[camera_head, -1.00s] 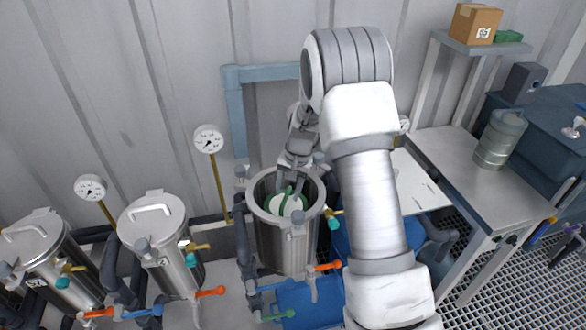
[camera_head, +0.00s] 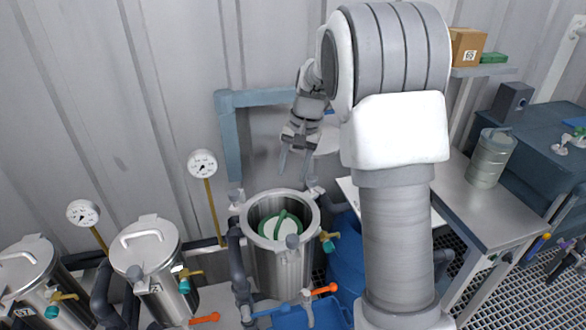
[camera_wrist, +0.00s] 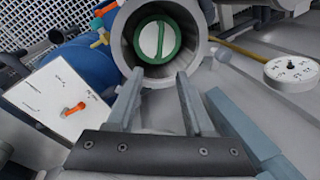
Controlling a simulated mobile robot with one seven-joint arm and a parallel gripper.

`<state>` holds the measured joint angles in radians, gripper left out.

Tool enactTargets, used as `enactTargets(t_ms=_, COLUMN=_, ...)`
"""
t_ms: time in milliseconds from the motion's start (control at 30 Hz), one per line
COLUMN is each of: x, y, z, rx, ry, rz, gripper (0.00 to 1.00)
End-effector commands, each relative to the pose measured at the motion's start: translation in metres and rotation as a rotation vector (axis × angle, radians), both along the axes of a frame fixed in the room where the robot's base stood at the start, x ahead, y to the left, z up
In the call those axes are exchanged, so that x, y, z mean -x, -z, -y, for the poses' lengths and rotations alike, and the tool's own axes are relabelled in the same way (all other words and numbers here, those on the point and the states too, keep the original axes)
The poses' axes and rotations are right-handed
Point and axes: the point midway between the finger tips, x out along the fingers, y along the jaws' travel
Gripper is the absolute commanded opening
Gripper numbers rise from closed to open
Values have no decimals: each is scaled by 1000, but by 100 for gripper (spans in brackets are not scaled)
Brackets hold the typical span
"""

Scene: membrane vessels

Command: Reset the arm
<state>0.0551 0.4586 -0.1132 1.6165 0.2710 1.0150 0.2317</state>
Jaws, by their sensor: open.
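My gripper (camera_head: 294,165) is open and empty, raised above and just behind the open steel vessel (camera_head: 279,255) in the head view. Inside the vessel lies a white round piece with a green rim and green handle (camera_head: 280,226). In the wrist view the open fingers (camera_wrist: 158,95) point toward the vessel mouth (camera_wrist: 122,52), and the green-rimmed piece (camera_wrist: 158,39) sits inside it, apart from the fingers.
Lidded vessels (camera_head: 146,262) with gauges (camera_head: 202,164) stand to the left. A blue pipe frame (camera_head: 229,135) is behind. At the right are a steel table (camera_head: 470,205) with a metal canister (camera_head: 490,158) and a shelf with a cardboard box (camera_head: 466,47). A blue barrel (camera_wrist: 75,75) stands beside the vessel.

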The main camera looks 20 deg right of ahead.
Motion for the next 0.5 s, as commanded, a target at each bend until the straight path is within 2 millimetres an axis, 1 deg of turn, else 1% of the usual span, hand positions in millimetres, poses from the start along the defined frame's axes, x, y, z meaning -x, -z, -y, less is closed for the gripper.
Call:
enactTargets(t_ms=267, x=1, y=-2, z=0, rx=1, ry=-2, rz=4, gripper=52)
enactTargets(t_ms=367, x=8, y=-12, z=-2, rx=6, ry=-14, rz=18, gripper=52)
enactTargets(t_ms=467, x=23, y=-30, z=-6, rx=17, ry=-42, rz=45, gripper=52)
enactTargets(t_ms=500, x=31, y=-39, z=-8, rx=21, ry=-55, rz=59, gripper=52)
